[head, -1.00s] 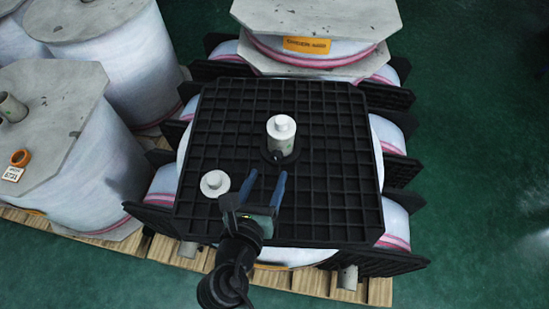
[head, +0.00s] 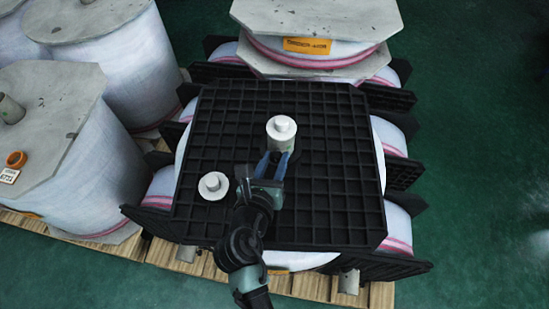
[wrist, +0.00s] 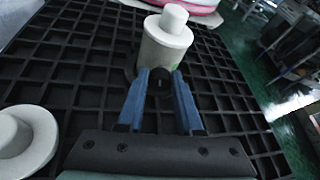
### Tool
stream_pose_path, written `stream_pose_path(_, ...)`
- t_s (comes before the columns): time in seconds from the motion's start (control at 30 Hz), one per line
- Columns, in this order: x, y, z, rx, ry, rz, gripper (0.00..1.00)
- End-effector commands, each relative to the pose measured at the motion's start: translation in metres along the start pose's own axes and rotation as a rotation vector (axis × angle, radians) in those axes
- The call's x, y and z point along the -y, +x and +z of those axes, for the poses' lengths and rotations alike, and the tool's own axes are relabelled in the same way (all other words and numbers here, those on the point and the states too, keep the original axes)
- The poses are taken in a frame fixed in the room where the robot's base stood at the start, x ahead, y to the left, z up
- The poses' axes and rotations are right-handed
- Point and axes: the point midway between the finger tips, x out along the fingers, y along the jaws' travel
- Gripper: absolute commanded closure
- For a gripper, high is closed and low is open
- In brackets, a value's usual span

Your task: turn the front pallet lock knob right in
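A pale, stepped cylindrical post (head: 281,132) stands upright near the middle of a black gridded pallet (head: 340,190). In the wrist view the post (wrist: 166,42) is straight ahead. A small dark knob (wrist: 160,78) sits low on the post's near side. My gripper (head: 274,164) is at the post's near side. In the wrist view its blue fingers (wrist: 160,84) are apart, with the tips on either side of the knob. I cannot tell whether they touch it. In the head view my gripper hides the knob.
A second pale, stepped cap (head: 213,185) lies left of my gripper on the pallet; it also shows in the wrist view (wrist: 22,138). Wrapped rolls (head: 70,150) stand at left. A stacked roll with an orange label (head: 307,45) is behind. Green floor (head: 480,150) is open at right.

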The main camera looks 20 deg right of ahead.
Motion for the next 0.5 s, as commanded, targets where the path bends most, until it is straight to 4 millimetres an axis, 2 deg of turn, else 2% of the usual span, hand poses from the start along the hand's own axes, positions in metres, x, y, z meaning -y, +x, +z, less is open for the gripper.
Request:
stream_pose_path(0.03,0.0000,-0.0002,-0.0001,0.000,0.000,0.000,0.83)
stream_pose_path(0.13,0.0000,-0.0002,-0.0002,0.000,0.000,0.000,1.00)
stream_pose_path(0.5,0.0007,-0.0009,0.0007,-0.001,0.024,0.010,1.00)
